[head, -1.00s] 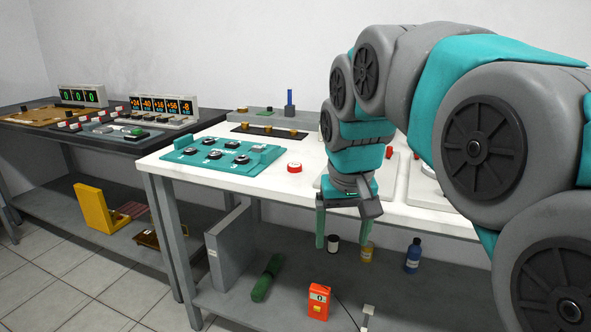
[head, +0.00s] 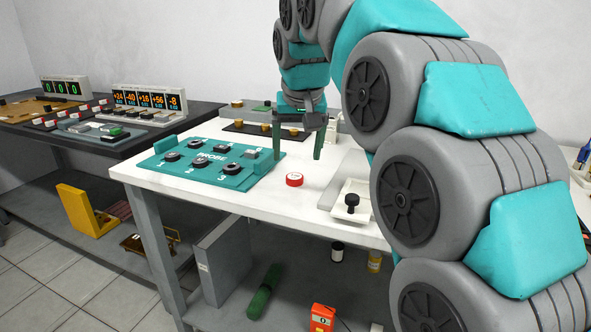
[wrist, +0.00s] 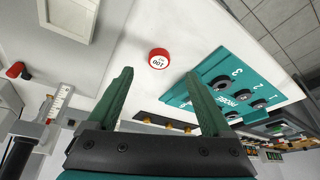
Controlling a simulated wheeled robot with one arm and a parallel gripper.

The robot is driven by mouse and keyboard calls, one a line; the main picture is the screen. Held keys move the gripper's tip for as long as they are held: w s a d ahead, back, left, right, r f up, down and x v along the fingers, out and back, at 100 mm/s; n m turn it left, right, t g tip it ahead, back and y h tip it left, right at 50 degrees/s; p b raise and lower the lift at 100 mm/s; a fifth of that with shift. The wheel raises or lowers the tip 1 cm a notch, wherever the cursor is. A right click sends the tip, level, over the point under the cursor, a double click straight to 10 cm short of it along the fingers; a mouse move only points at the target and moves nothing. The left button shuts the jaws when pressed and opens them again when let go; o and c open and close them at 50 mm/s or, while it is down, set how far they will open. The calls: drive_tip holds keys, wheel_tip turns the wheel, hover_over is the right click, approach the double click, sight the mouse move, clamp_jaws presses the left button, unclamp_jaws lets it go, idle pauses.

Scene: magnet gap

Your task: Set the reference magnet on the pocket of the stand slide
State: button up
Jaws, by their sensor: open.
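The red round disc with a white top, which I take as the reference magnet (head: 294,180), lies flat on the white table. In the wrist view the magnet (wrist: 158,58) reads "100" and sits beyond the fingertips, roughly centred between them. My gripper (head: 298,154) is open and empty, fingers pointing down, above the table behind the magnet in the head view; it also shows in the wrist view (wrist: 158,76). A metal stand with a white graduated scale (wrist: 60,100) shows at the wrist view's left. I cannot make out its slide pocket; my arm may hide the stand in the head view.
A teal numbered board (head: 212,162) with several black round pieces lies left of the magnet. A white tray (head: 344,214) holding a black knobbed piece is to the right. A dark strip with brass pieces (head: 262,130) lies behind. The table around the magnet is clear.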

sight(295, 177)
drive_tip(key=shift+x, duration=1)
drive_tip(key=shift+w+p+x, duration=0.2)
drive_tip(key=shift+p+x, duration=0.1)
drive_tip(key=shift+x, duration=1.15)
drive_tip(key=shift+w+p+x, duration=0.15)
drive_tip(key=shift+p+x, duration=0.1)
drive_tip(key=shift+x, duration=1.25)
drive_tip(key=shift+r, duration=0.2)
clamp_jaws()
